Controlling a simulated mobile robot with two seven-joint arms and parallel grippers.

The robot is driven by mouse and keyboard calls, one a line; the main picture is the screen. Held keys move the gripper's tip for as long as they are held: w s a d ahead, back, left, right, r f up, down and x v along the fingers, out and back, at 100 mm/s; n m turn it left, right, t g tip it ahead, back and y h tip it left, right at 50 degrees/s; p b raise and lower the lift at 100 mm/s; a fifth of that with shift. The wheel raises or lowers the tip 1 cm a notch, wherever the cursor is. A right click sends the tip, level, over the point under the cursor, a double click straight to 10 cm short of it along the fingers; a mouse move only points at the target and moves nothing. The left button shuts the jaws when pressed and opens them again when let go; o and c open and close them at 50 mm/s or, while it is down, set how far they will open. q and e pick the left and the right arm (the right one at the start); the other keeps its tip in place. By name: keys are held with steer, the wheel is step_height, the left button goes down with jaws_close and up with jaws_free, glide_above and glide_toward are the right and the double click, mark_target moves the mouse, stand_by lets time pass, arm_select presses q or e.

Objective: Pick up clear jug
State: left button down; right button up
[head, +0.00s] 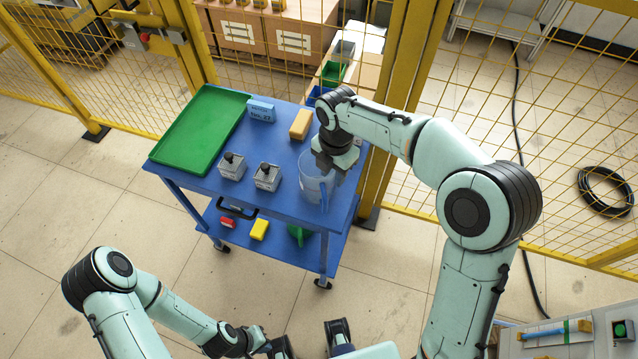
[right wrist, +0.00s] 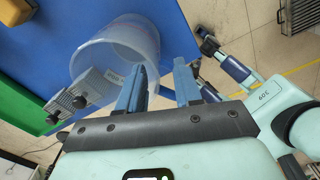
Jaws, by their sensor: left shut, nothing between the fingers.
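The clear jug (head: 311,184) stands upright near the right end of the blue cart top, its blue handle toward the front. In the right wrist view the jug (right wrist: 118,42) lies just beyond the fingers, its mouth to the lower left. My right gripper (head: 332,163) is over the jug's upper right side. In the wrist view its fingers (right wrist: 161,68) are apart; the left finger overlaps the jug's wall, and I cannot tell whether it touches. The handle is not clear there. My left gripper (head: 279,347) is low at the bottom edge, shut and away from the cart.
On the blue cart (head: 283,219) are a green tray (head: 202,126), two grey metal blocks with black knobs (head: 232,167), a blue labelled box (head: 261,110) and a tan block (head: 301,124). Yellow mesh fencing (head: 398,90) stands behind. Open floor lies in front.

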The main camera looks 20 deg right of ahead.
mark_target(332, 180)
step_height(332, 180, down, 5)
steer(key=shift+w, duration=0.15)
jaws_close()
arm_select(q)
steer(key=shift+f, duration=0.2)
arm_select(e)
steer(key=shift+r, duration=0.15)
